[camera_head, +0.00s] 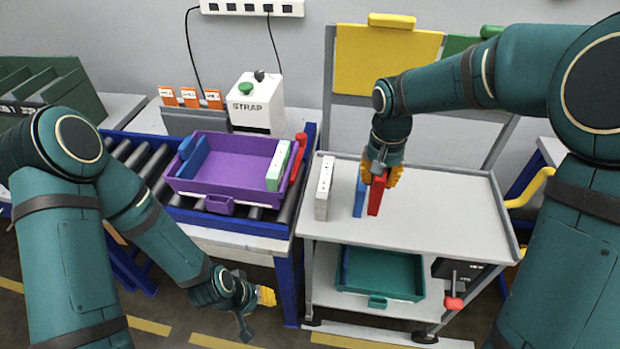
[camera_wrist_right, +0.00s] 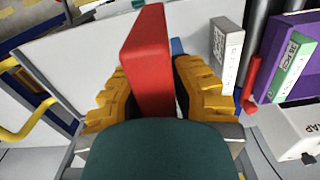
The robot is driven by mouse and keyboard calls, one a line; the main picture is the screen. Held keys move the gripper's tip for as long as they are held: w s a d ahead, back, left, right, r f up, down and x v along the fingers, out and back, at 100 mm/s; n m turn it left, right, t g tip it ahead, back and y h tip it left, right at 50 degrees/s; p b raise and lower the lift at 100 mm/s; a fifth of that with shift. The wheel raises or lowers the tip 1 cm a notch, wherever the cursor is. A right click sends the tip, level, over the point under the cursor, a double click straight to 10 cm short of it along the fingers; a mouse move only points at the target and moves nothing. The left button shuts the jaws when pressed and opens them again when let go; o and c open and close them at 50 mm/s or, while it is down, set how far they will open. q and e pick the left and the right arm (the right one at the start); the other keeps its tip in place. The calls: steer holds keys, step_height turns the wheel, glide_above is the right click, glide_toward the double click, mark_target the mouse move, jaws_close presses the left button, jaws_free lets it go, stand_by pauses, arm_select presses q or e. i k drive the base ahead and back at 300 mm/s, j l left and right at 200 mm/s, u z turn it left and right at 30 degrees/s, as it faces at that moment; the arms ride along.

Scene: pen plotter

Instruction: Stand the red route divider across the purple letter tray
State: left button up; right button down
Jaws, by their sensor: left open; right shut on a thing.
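The red route divider (camera_head: 376,196) is an upright flat slab at the grey cart top. My right gripper (camera_head: 380,174) is shut on its upper part from above. In the right wrist view the red divider (camera_wrist_right: 148,60) sits between the yellow fingers of my right gripper (camera_wrist_right: 155,92). I cannot tell whether its lower edge touches the cart. The purple letter tray (camera_head: 232,160) lies on the roller conveyor to the left, with a blue divider (camera_head: 193,157) at its left and a green-and-white block (camera_head: 278,166) at its right. My left gripper (camera_head: 262,298) is open and empty, low in front of the conveyor.
A blue divider (camera_head: 359,196) and a white-grey block (camera_head: 324,188) stand on the cart top (camera_head: 440,215) left of the red divider. A red lever (camera_head: 298,158) rises at the tray's right side. A white STRAP box (camera_head: 256,104) stands behind. The cart's right half is clear.

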mark_target(258, 180)
steer(key=u, duration=1.1)
steer(key=i+l+u, duration=0.5)
